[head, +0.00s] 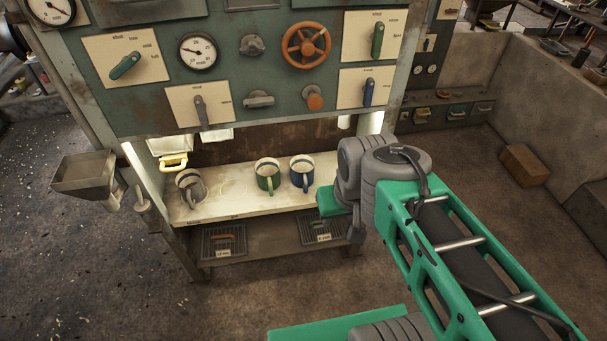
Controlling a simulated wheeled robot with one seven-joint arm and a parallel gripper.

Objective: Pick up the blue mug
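The blue mug (302,172) stands upright on the pale lit shelf (235,207) under the green control panel. Its rim has a light band, and its handle faces the front. A green mug (268,175) stands just left of it, and a grey mug (190,186) stands further left. My arm comes in from the lower right, and its grey wrist joint is right of the blue mug, apart from it in the picture. A green part of my arm shows low at the shelf's right end. My gripper's fingers cannot be made out.
The green panel (222,70) with gauges, levers and an orange valve wheel (305,46) overhangs the shelf. A yellow handle (172,161) is at the shelf's back left. Two grated trays lie on the lower shelf. A metal hopper (84,172) sticks out left. Open floor lies in front.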

